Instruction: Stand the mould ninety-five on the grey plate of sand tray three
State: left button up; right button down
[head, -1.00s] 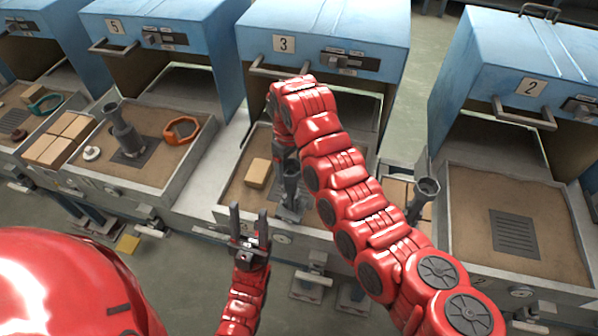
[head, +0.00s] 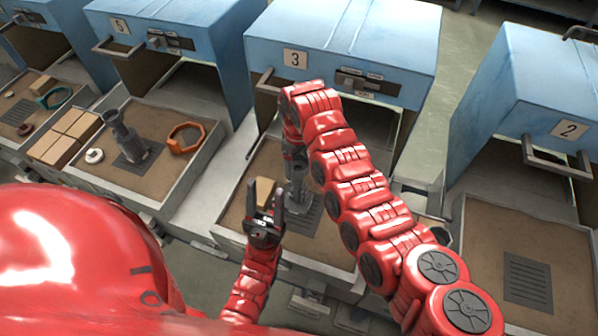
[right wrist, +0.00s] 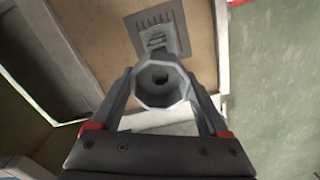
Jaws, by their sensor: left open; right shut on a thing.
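My right gripper (right wrist: 163,108) is shut on a grey metal mould (right wrist: 160,84) with an eight-sided open mouth. In the head view the mould (head: 299,192) looks about upright, over sand tray three (head: 322,270). The grey slotted plate (head: 309,213) lies in that tray's sand and also shows beyond the mould in the right wrist view (right wrist: 172,22). I cannot tell whether the mould's foot touches the plate. No number on the mould is readable. My left gripper (head: 264,212) is open and empty, near the front left of tray three.
A tan block (head: 264,190) lies in tray three, left of the mould. Tray five holds another grey mould (head: 122,135), an orange ring (head: 187,137) and a pale disc (head: 95,155). Tray two has a bare grey plate (head: 528,283). Blue oven three (head: 340,35) stands behind tray three.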

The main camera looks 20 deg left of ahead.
aim_at(299, 168)
notch_tip(299, 168, down, 4)
jog(key=shift+f+p, duration=0.1)
jog(key=shift+p, duration=0.55)
jog(key=shift+f, duration=0.2)
grip_release()
